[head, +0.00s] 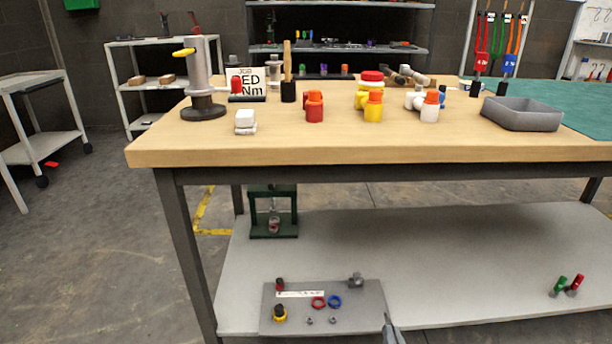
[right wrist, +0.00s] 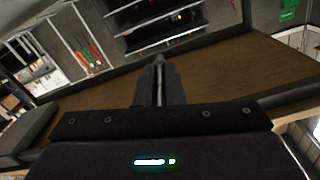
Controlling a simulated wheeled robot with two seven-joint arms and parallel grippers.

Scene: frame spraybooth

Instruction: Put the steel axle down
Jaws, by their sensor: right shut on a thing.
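My right gripper (head: 393,333) shows at the bottom edge of the head view, in front of the table and just right of the grey board on the lower shelf. In the right wrist view its fingers (right wrist: 160,90) are shut on a slim grey thing, the steel axle (right wrist: 159,61), whose small end shows at the fingertips. Most of the axle is hidden between the fingers. In the head view I cannot clearly tell axle from fingertip. My left gripper is not in view.
The wooden tabletop (head: 400,150) holds a grey tray (head: 522,118), coloured fittings and a grey post stand (head: 203,95). Its front strip is clear. On the lower shelf (head: 450,260) are a grey board (head: 350,315) with small parts, a green press (head: 273,228) and wide bare room.

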